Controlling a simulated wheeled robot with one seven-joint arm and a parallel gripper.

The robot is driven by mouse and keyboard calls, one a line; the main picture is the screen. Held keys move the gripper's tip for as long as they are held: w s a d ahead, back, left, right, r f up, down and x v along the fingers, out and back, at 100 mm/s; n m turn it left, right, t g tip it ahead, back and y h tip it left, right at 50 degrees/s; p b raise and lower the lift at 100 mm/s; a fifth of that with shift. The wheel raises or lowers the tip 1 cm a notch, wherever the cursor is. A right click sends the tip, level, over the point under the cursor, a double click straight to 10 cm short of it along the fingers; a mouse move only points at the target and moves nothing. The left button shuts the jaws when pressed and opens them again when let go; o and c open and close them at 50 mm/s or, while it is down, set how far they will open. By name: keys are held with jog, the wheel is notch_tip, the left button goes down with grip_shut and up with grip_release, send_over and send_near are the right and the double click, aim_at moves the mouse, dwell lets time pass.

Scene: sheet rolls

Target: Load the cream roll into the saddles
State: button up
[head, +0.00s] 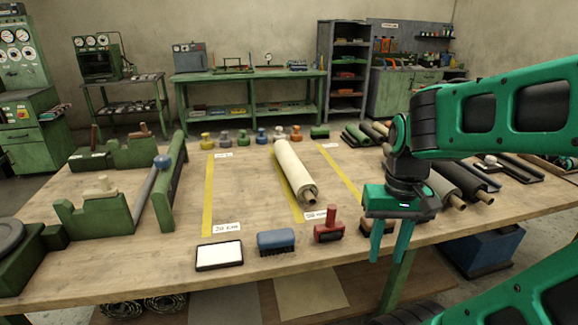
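The cream roll (291,172) lies lengthwise on the wooden table, its core end pointing towards me, along a yellow tape line. Two green notched blocks, which look like the saddles, stand at the left: a front one (112,217) and a back one (131,152). I see no roll resting across them. My gripper (388,252) points down over the table's front right part, its two fingers apart with nothing between them. It is to the right of the cream roll and clear of it.
A grey rod with a blue knob (163,162) and a long green bar (168,195) stand beside the saddles. A white pad (219,255), a blue brush (276,241) and a red stamp-like tool (328,231) line the front edge. Dark rolls (461,181) lie right. Table between tapes is mostly clear.

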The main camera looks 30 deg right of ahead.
jog(key=shift+w+a, duration=0.25)
jog(key=shift+w, duration=0.05)
jog(key=o, duration=1.4)
jog(key=shift+w+d+r, duration=0.35)
jog(key=shift+d+r, duration=0.05)
jog(key=shift+r, duration=0.1)
jog(key=shift+c, duration=0.2)
jog(key=shift+o, duration=1)
jog(key=w+d+t+h, duration=0.1)
jog(key=w+d, duration=0.1)
jog(key=w, duration=0.6)
jog(key=w+d+n+t+h, duration=0.1)
jog(key=w+d, duration=0.2)
jog(key=w, duration=0.5)
jog(key=shift+w+n+t, duration=0.3)
jog(key=n+t, duration=0.2)
jog(key=t, duration=0.4)
send_near(296, 163)
jog(key=x, duration=0.4)
jog(key=shift+s+f, duration=0.15)
jog(key=shift+w+f, duration=0.15)
jog(key=shift+w, duration=0.2)
jog(key=shift+x, duration=5.2)
